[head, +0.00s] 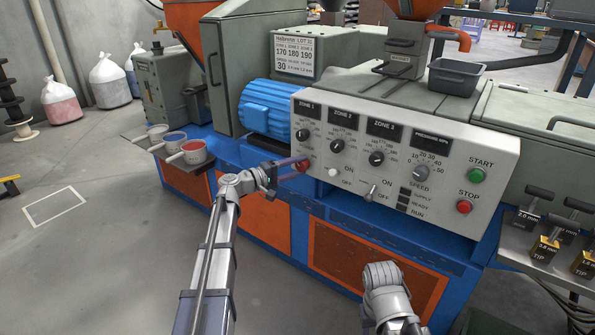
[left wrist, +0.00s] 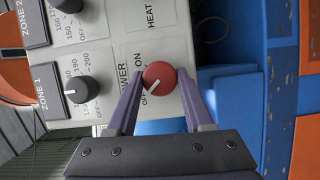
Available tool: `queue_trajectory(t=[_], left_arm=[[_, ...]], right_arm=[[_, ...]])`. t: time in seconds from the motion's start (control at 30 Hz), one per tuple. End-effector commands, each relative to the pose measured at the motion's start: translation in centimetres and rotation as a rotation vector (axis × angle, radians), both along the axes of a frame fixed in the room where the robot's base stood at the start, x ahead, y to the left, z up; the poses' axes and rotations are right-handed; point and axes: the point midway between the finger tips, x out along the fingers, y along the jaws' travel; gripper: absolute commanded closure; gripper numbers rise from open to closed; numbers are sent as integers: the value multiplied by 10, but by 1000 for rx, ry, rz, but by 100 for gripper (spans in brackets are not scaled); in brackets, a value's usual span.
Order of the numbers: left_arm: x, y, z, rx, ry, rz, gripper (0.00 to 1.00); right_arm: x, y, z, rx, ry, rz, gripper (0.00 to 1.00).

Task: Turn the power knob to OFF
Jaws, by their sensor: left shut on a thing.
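The red power knob (left wrist: 159,76) sits on the pale control panel, between the fingers of my left gripper (left wrist: 160,82) in the left wrist view. The fingers are shut on its sides. Its white pointer line is directed down and left in that view, toward the OFF label; the ON label is above. In the head view my left gripper (head: 289,164) reaches the panel's lower left corner, and the red knob (head: 302,165) shows at its tips. My right gripper (head: 382,272) is low in front of the orange panel, away from the controls; its fingers cannot be made out.
Cups stand on a shelf (head: 190,178) to the left. Tipped tools stand at the right.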

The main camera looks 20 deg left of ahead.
Motion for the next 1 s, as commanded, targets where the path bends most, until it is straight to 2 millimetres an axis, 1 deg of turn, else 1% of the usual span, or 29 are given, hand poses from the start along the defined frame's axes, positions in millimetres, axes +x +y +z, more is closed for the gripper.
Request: queue_trajectory(t=[0.03,0.2,0.7,0.73,0.9,1.0], left_arm=[[-1,0,-2,-12,7,-1,100],[-1,0,-2,-46,19,-1,100],[0,0,-1,-62,24,0,100],[0,0,-1,-62,24,0,47],[0,0,-1,-62,24,1,28],[0,0,-1,-63,23,1,18]], right_arm=[[0,0,-3,0,0,0,50],[0,0,-6,1,0,1,50],[0,0,-6,1,0,1,50],[0,0,-6,1,0,1,50],[0,0,-6,1,0,1,50],[0,0,-6,1,0,1,50]])
